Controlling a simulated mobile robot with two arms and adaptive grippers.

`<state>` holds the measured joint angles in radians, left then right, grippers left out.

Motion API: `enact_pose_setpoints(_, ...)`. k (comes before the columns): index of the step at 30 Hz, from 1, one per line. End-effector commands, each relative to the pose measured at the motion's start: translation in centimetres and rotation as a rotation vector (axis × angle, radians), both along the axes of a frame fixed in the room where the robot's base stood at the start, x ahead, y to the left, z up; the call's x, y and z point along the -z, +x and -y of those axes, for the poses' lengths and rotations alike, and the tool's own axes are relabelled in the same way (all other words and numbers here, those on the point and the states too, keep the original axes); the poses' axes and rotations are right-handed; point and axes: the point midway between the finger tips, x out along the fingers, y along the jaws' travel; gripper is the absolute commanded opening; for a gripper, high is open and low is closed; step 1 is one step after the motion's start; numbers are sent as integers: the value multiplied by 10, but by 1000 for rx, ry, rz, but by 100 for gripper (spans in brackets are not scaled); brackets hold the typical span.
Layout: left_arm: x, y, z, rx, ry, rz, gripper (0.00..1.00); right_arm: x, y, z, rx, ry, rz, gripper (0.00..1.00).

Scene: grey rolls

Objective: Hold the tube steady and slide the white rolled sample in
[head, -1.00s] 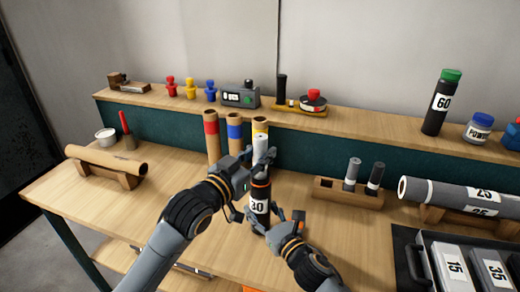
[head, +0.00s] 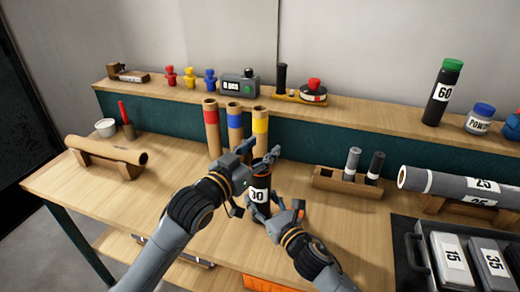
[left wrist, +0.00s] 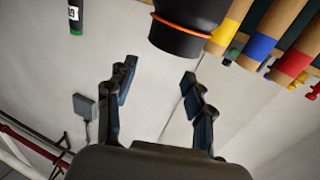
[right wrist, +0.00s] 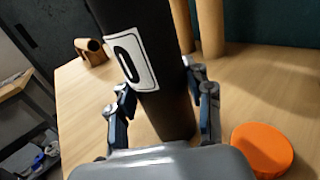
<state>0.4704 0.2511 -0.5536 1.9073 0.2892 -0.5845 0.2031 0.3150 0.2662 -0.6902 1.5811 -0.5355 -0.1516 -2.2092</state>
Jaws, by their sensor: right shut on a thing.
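The black tube (head: 261,196) with a white "30" label and an orange ring near its top stands upright on the table. My right gripper (right wrist: 160,100) is shut around its lower part, in the right wrist view. My left gripper (left wrist: 160,72) is open and empty, with the tube's orange-ringed end (left wrist: 188,25) just beyond its fingertips. In the head view it is beside the tube's mouth. The white rolled sample is not visible in any view; the inside of the tube is hidden.
Cardboard tubes with red (head: 211,127), blue (head: 234,120) and yellow (head: 260,125) bands stand close behind. A wooden rack (head: 335,184) with small rolls is to the right. An orange cap (right wrist: 262,150) lies on the table near my right gripper. The left front tabletop is clear.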

Motion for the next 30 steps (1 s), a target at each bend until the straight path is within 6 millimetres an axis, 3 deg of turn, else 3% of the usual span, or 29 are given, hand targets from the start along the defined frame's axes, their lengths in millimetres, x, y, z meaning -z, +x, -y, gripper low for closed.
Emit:
enact_pose_setpoints(11,1,-7,-6,-1,1,-2,54,0,0,0,0,-1,-1,16)
enact_pose_setpoints(24,1,-79,-54,0,3,-1,54,0,0,0,0,-1,-1,16)
enact_pose_setpoints(30,0,-96,-66,0,1,-1,54,0,0,0,0,-1,-1,16)
